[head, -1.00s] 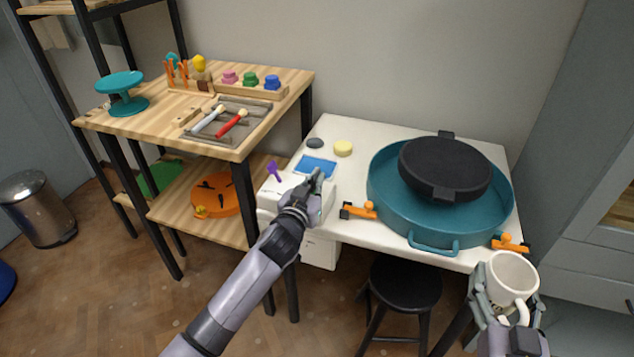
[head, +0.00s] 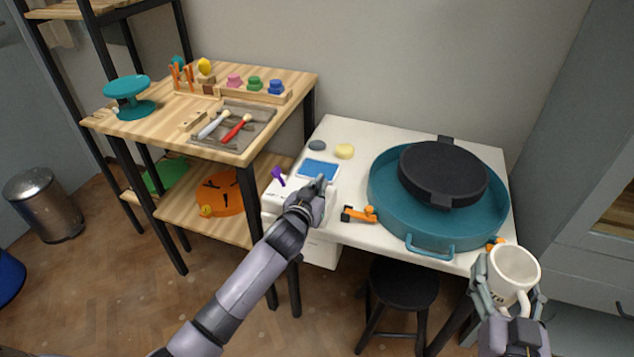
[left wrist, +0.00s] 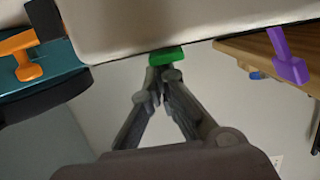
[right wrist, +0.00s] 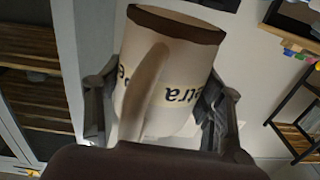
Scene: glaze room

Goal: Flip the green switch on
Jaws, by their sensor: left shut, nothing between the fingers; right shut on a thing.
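The green switch (left wrist: 166,55) shows in the left wrist view at the edge of a white box (left wrist: 150,22). My left gripper (left wrist: 166,74) is shut and empty, with its fingertips right at the switch; I cannot tell whether they touch it. In the head view my left gripper (head: 319,184) is at the front right of the white box (head: 272,202) with the blue screen (head: 318,169), and the switch is hidden behind it. My right gripper (head: 505,290) is shut on a white mug (head: 516,266), which also fills the right wrist view (right wrist: 180,75).
A purple lever (head: 278,176) stands at the box's left, and an orange clamp (head: 358,215) lies to its right. A large teal basin (head: 385,215) with a black round lid-like piece (head: 445,172) takes up the table's right. A black stool (head: 403,285) stands below.

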